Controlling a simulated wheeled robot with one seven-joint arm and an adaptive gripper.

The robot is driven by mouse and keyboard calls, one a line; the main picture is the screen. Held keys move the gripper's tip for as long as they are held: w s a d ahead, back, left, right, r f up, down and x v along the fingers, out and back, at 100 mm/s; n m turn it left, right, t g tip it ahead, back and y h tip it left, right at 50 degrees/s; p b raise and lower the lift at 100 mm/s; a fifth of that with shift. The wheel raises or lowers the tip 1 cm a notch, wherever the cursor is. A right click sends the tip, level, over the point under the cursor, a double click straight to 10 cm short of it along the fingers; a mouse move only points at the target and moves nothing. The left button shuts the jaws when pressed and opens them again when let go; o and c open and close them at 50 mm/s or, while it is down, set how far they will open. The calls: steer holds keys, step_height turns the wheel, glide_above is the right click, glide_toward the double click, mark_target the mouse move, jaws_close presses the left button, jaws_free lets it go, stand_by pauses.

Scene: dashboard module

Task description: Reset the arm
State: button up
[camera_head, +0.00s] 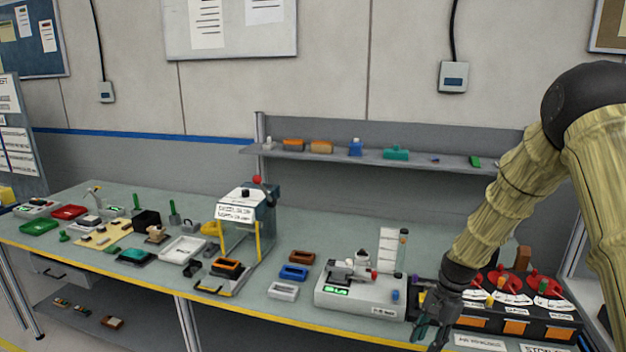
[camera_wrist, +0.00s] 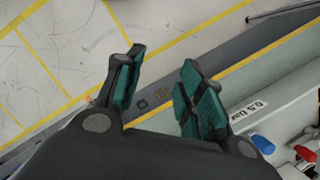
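My gripper (camera_head: 432,328) hangs at the front edge of the bench, at the lower right in the head view. In the wrist view, my gripper (camera_wrist: 160,95) has its teal finger pads spread apart with nothing between them. Floor and the bench's front edge show past the fingers. My arm comes in from the right in the head view, in a pale ribbed cover, and bends down to the gripper. It hides part of the bench and the shelf's right end.
A grey test device (camera_head: 362,290) with a green display stands just left of my gripper. A black panel with red dials (camera_head: 507,300) is to the right. Coloured trays (camera_head: 293,272) and a yellow-edged press station (camera_head: 247,235) stand further left. A shelf (camera_head: 375,156) runs behind.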

steer(key=s+a+f+n+h+b, duration=0.1)
steer(key=s+f+n, duration=0.1)
steer(key=s+f, duration=0.65)
steer(key=s+a+f+n+h+b, duration=0.15)
steer(key=s+f, duration=0.35)
steer(key=f, duration=0.6)
steer(key=s+a+f+n+b, duration=0.1)
steer(key=s+f+n, duration=0.1)
steer(key=s, duration=0.6)
steer(key=s+a+f+n+t+b, duration=0.1)
steer(key=s+a+f+n, duration=0.1)
steer(key=s+f, duration=0.3)
steer(key=s+a+f+n+b, duration=0.1)
steer(key=s+f+n, duration=0.3)
steer(key=s, duration=0.9)
steer(key=shift+s+a+f+b, duration=0.15)
steer(key=shift+s+a+b, duration=0.1)
steer(key=shift+b, duration=0.15)
